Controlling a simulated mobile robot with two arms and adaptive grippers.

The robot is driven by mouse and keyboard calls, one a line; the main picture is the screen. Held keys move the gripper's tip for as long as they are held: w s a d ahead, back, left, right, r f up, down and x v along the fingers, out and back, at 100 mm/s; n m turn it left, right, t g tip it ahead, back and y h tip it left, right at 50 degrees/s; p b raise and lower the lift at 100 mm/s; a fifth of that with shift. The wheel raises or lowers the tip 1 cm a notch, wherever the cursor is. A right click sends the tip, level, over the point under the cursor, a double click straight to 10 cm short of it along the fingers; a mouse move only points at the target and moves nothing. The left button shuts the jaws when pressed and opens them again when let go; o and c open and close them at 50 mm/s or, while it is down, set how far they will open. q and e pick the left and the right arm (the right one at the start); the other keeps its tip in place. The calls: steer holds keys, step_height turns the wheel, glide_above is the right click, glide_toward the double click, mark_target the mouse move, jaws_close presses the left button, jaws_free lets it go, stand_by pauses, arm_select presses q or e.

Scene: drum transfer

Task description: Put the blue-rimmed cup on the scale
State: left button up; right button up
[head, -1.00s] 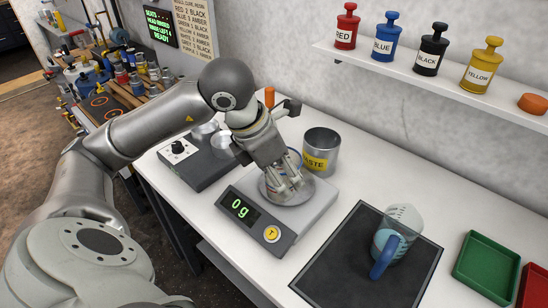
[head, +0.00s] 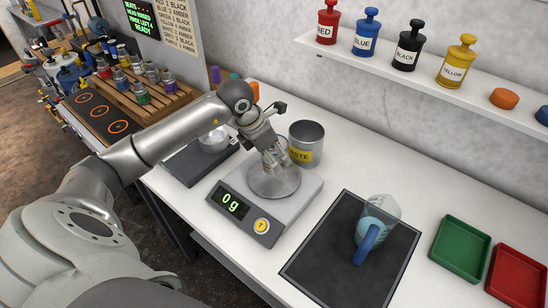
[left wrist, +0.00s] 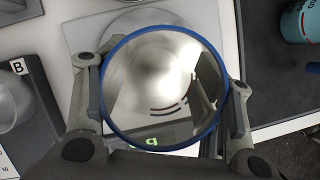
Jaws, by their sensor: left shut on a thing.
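The blue-rimmed cup (left wrist: 165,85) fills the middle of the left wrist view, seen from above between both fingers. My left gripper (left wrist: 165,100) is shut on it. In the head view my left gripper (head: 274,160) is over the far part of the scale's round plate (head: 273,184); I cannot make out the cup there. The scale (head: 284,216) reads 0 g. Its plate (left wrist: 140,18) also shows partly behind the cup in the left wrist view. I cannot tell the gap between cup and plate. My right gripper is not in view.
A metal waste can (head: 307,138) stands just behind the scale. A grey device with a round vessel (head: 213,139) is to its left. A blue-handled jug (head: 377,222) stands on a dark mat (head: 335,270) to the right, beside green (head: 459,249) and red (head: 516,278) trays.

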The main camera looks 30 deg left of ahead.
arm_select(q)
steer(key=shift+w+a+f, duration=0.15)
steer(key=shift+w+f, duration=0.2)
steer(key=shift+f, duration=0.15)
step_height(320, 180, down, 2)
steer(key=shift+p, duration=1.05)
steer(key=shift+f, duration=0.7)
steer(key=o, duration=0.8)
steer(key=shift+r, duration=0.2)
